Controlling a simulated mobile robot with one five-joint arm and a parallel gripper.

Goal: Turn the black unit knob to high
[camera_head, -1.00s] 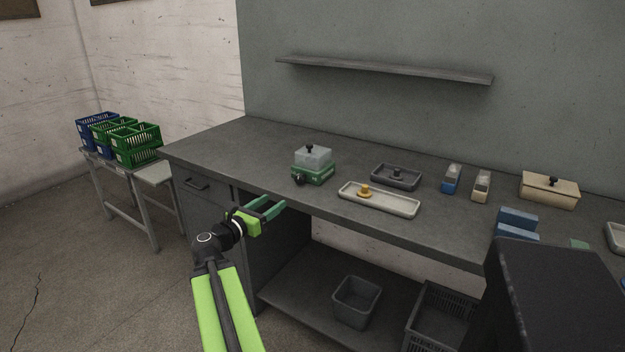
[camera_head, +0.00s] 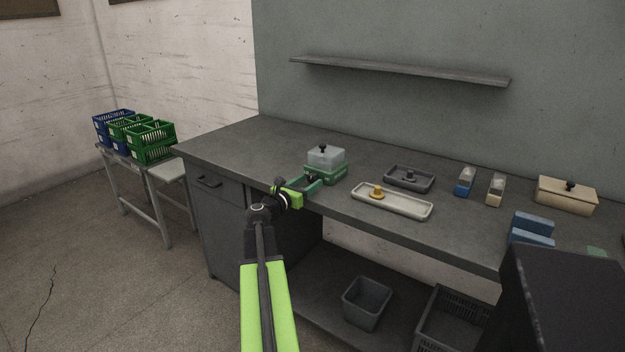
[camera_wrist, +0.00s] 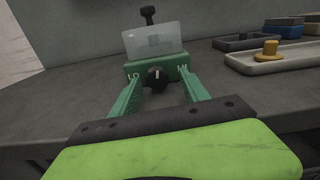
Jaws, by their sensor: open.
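The black knob (camera_wrist: 157,77) is on the front of a green unit (camera_wrist: 172,66) with a clear lidded top. In the wrist view, LO is marked left of the knob and lettering that looks like HI is at its right. A pale mark on the knob points roughly upward. The unit (camera_head: 325,174) stands near the bench's front edge in the head view, where my gripper hides the knob. My gripper (camera_head: 314,184) is open in front of the unit. In the wrist view, its green fingers (camera_wrist: 160,82) lie either side of the knob; contact cannot be told.
A cream tray (camera_head: 392,203) with a yellow knob-like piece (camera_head: 377,191) lies right of the unit. A dark grey tray (camera_head: 410,180) is behind it. Blue and cream bottles or boxes stand farther right. The bench (camera_head: 240,150) is clear to the left.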

